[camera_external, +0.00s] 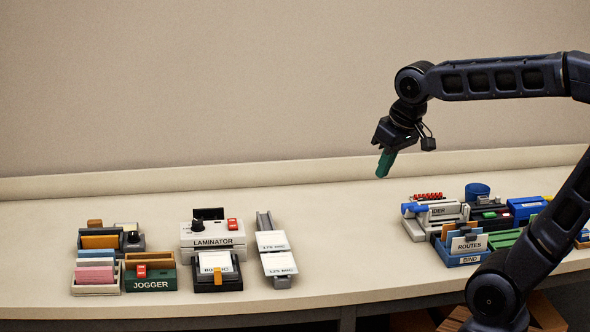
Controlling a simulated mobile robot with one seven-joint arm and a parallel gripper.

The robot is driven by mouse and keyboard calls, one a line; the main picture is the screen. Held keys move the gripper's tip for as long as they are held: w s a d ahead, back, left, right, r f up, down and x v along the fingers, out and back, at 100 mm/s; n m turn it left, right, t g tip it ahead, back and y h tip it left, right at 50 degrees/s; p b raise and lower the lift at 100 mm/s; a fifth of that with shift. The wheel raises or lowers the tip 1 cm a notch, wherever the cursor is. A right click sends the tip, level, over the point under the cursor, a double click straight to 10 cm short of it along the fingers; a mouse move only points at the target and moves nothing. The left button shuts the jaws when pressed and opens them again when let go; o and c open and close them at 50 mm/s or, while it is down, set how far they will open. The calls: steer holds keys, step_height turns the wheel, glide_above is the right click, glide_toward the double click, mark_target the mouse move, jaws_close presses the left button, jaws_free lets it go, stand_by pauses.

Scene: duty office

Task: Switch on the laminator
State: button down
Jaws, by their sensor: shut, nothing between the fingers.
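The laminator (212,242) is a white box with a black-lettered LAMINATOR label, standing on the left part of the counter. On its top are a red switch (232,224), a dark knob (197,226) and a black upright part at the back. Whether the switch is on or off is too small to tell. My gripper (383,168) is shut, with green fingers pointing down. It is empty and hangs above the counter, well to the right of the laminator and apart from everything.
A green JOGGER box (150,279) with a red switch, a tray of coloured cards (96,291) and a black tray with papers (218,287) stand near the laminator. A rail with white cards (282,283) lies right of it. A blue ROUTES box (468,260) stands right. The counter's middle is clear.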

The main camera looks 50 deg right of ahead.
steer(key=w+r+m, duration=0.2)
steer(key=w, duration=0.9)
steer(key=m+g+h, duration=0.1)
steer(key=m+g, duration=0.2)
steer(key=m, duration=0.3)
glide_above(233, 219)
steer(key=s+a, duration=0.2)
step_height(233, 219, down, 11)
steer(key=shift+a+f, duration=0.15)
steer(key=f, duration=0.4)
steer(key=w+d+f, duration=0.1)
steer(key=f, duration=0.8)
steer(key=shift+w+d+f, duration=0.3)
steer(key=shift+d+f, duration=0.05)
steer(key=shift+f, duration=0.05)
